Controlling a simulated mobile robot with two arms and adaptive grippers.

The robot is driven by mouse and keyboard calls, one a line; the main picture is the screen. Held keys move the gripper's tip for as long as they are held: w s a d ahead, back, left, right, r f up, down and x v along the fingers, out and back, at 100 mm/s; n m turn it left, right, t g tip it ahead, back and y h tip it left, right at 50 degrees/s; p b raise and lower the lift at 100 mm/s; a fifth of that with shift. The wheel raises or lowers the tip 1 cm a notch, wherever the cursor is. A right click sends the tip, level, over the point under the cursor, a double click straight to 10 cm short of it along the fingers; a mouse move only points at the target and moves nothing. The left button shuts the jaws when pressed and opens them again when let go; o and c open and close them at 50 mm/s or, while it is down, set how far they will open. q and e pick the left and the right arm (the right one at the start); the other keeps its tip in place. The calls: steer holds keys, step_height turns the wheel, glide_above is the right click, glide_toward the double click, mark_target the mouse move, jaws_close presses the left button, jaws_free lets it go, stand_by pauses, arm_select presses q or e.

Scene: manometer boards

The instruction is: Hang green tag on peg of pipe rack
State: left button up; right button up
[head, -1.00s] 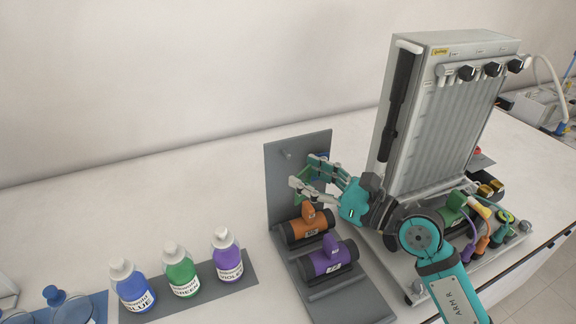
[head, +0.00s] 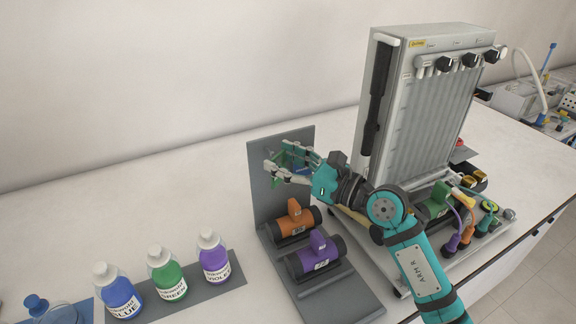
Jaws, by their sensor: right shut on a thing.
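The pipe rack (head: 265,205) is a grey stand with an upright back plate, holding an orange pipe piece (head: 291,226) and a purple one (head: 314,261) on its base. My right gripper (head: 279,160) is in front of the upper back plate, shut on the green tag (head: 277,156). The tag shows only as a small green patch between the fingers. A short peg stands out of the plate near the fingertips, mostly covered by the gripper. I cannot tell whether the tag touches the peg. A small blue item shows behind the fingers. My left gripper is out of view.
The tall grey manometer unit (head: 425,120) stands close on the right, with a green pipe piece (head: 436,203) and coloured connectors at its foot. Blue (head: 119,294), green (head: 168,277) and violet (head: 213,262) bottles stand on a grey mat at front left. The table behind them is clear.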

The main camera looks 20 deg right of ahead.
mark_target(285, 157)
steer(key=shift+w+a+f+b, duration=0.1)
steer(key=shift+w+a+b, duration=0.15)
steer(key=shift+w, duration=0.65)
steer(key=shift+w+a+f+b, duration=0.15)
steer(key=shift+w+b, duration=0.2)
steer(key=shift+w, duration=0.55)
steer(key=shift+w+f, duration=0.1)
steer(key=shift+w, duration=0.15)
arm_select(q)
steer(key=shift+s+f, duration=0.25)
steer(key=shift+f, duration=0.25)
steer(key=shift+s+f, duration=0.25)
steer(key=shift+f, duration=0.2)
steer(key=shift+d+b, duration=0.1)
steer(key=shift+b, duration=0.2)
arm_select(e)
steer(key=shift+f, duration=0.1)
steer(key=shift+o, duration=0.2)
steer(key=shift+w+f, duration=0.15)
steer(key=shift+f, duration=0.1)
steer(key=o, duration=0.7)
steer(key=shift+a, duration=0.1)
steer(key=shift+c, duration=0.2)
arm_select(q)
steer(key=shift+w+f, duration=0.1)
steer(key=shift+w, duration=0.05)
arm_select(e)
steer(key=o, duration=0.3)
steer(key=shift+w+a, duration=0.1)
steer(key=shift+w, duration=0.15)
